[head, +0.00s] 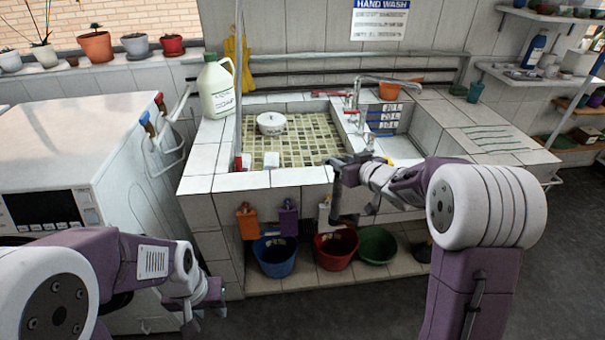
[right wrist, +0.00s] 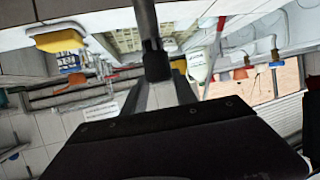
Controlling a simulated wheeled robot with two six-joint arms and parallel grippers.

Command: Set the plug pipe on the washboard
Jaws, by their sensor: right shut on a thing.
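The plug pipe (head: 336,203) is a dark, thin tube hanging roughly upright in front of the sink's front wall. My right gripper (head: 345,168) is shut on it near its upper part. In the right wrist view the pipe (right wrist: 146,22) shows as a grey tube with a dark collar between the fingers (right wrist: 158,85). The grooved tiled surface (head: 492,138) right of the basin looks like the washboard; it is bare, and the pipe is well to its left. My left gripper (head: 207,296) is low at the left, away from the sink; its jaw opening is unclear.
The tiled basin (head: 300,135) holds a white bowl (head: 271,123). A tap (head: 365,85) stands at its back right. A white jug (head: 217,88) is on the left rim. A green cup (head: 475,91) stands behind the grooves.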

